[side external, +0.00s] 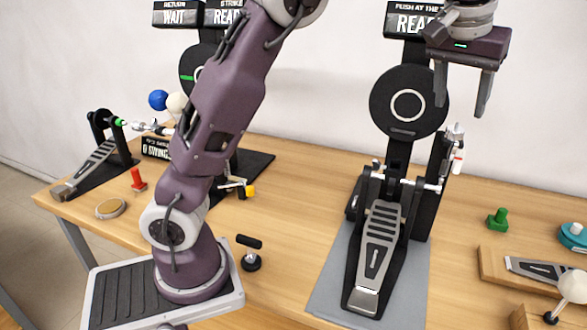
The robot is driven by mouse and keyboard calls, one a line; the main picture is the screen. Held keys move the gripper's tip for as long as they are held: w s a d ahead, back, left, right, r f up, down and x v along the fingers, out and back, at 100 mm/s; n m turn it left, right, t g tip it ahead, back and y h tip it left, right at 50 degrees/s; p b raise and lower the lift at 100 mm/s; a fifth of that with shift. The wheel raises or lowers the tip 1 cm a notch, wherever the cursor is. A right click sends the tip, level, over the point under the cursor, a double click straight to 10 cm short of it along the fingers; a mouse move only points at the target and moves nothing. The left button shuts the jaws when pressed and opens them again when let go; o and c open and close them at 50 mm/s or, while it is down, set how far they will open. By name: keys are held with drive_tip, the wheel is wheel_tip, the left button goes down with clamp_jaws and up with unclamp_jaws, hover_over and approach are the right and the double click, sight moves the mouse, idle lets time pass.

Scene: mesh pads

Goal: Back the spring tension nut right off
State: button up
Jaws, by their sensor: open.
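My gripper (462,107) hangs at the upper right, pointing down, with its two fingers apart and nothing between them. It is in the air above the right side of a pedal (378,256) with a grey footplate. An upright post with a small white and red part (458,160) stands at the pedal's right side, below my gripper in the picture and apart from it. The spring tension nut is too small to make out for certain; it may be on this post.
A black round pad (408,103) on a stand rises behind the pedal, left of my gripper. A green knob (497,219) and a wooden block (520,270) are at the right. A second pedal (95,165) is at the far left.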

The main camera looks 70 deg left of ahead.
drive_tip(key=s+a+r+m+h, duration=0.1)
drive_tip(key=s, duration=0.6)
drive_tip(key=s+a+r+h, duration=0.1)
drive_tip(key=s+h, duration=0.1)
drive_tip(key=s, duration=0.6)
drive_tip(key=s+d+f+m, duration=0.1)
drive_tip(key=s+f, duration=0.3)
drive_tip(key=s, duration=0.4)
drive_tip(key=s+d+f+m+t, duration=0.1)
drive_tip(key=s+d+f+m, duration=0.1)
drive_tip(key=s+f, duration=0.3)
drive_tip(key=s, duration=0.3)
drive_tip(key=shift+s+y, duration=0.35)
drive_tip(key=shift+y, duration=0.05)
drive_tip(key=shift+r, duration=0.1)
